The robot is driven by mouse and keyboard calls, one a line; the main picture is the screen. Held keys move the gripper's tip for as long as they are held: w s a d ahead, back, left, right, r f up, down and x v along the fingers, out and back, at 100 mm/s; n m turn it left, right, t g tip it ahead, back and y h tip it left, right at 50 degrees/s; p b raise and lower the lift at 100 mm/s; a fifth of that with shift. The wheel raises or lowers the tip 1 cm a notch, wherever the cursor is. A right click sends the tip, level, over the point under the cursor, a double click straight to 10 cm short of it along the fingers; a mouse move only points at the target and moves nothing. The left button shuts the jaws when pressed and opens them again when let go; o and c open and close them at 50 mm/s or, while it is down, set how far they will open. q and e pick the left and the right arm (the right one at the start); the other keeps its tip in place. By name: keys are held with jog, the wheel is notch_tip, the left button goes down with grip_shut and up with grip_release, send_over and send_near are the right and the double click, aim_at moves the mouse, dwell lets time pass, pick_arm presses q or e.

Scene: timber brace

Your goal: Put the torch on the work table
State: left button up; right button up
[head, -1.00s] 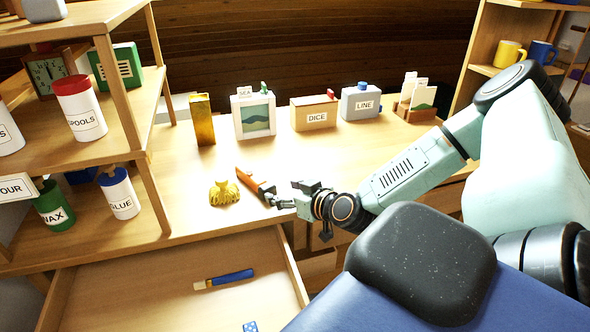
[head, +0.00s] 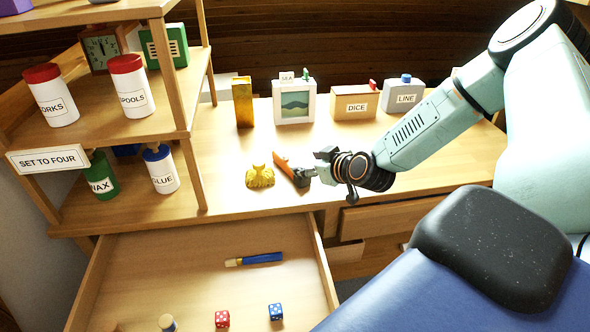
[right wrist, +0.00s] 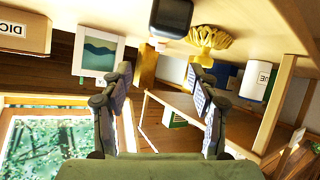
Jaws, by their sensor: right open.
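An orange, dark-ended thing (head: 283,162), which looks like the torch, lies on the work table (head: 225,180) near its front edge. My right gripper (head: 304,176) is beside its dark end, at its right; contact cannot be told. In the right wrist view my right gripper (right wrist: 160,72) has its fingers spread, with nothing held between them. A dark block with a grey face (right wrist: 172,14), probably the torch's end, shows beyond the fingertips. My left gripper is not in view.
A yellow ribbed thing (head: 260,177) sits left of the torch. Labelled boxes, such as the DICE box (head: 352,103), stand at the back. A shelf (head: 100,120) with jars is at left. An open drawer (head: 200,285) below holds a blue stick (head: 262,258) and dice.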

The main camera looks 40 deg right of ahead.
aim_at(291, 162)
jog(key=w, duration=0.1)
jog(key=w+g, duration=0.1)
jog(key=w, duration=0.1)
jog(key=shift+w+d+r+m+g+h+b, duration=0.15)
jog(key=shift+w+d+m+g+h+b, duration=0.1)
jog(key=shift+d+m+g+h+b, duration=0.1)
jog(key=shift+w+d+m+g, duration=0.1)
jog(key=shift+w+m+g, duration=0.15)
jog(key=shift+m, duration=0.1)
jog(key=shift+s+d+f+m+g, duration=0.1)
jog(key=shift+s+f+m+g, duration=0.25)
jog(key=shift+m+g, duration=0.2)
jog(key=shift+f, duration=0.3)
jog(key=shift+w+f+b, duration=0.2)
jog(key=shift+f+b, duration=0.2)
jog(key=shift+b, duration=0.05)
jog(key=b+x, duration=0.1)
jog(key=b, duration=0.1)
jog(key=b+x, duration=0.2)
jog(key=a+b+x, duration=0.1)
jog(key=x, duration=0.1)
jog(key=shift+w+f+b, duration=0.2)
jog(key=shift+b, duration=0.2)
jog(key=shift+w+d+f+b, duration=0.1)
jog(key=shift+w+f+b, duration=0.25)
jog(key=shift+w+b, duration=0.25)
jog(key=shift+c, duration=0.4)
grip_shut()
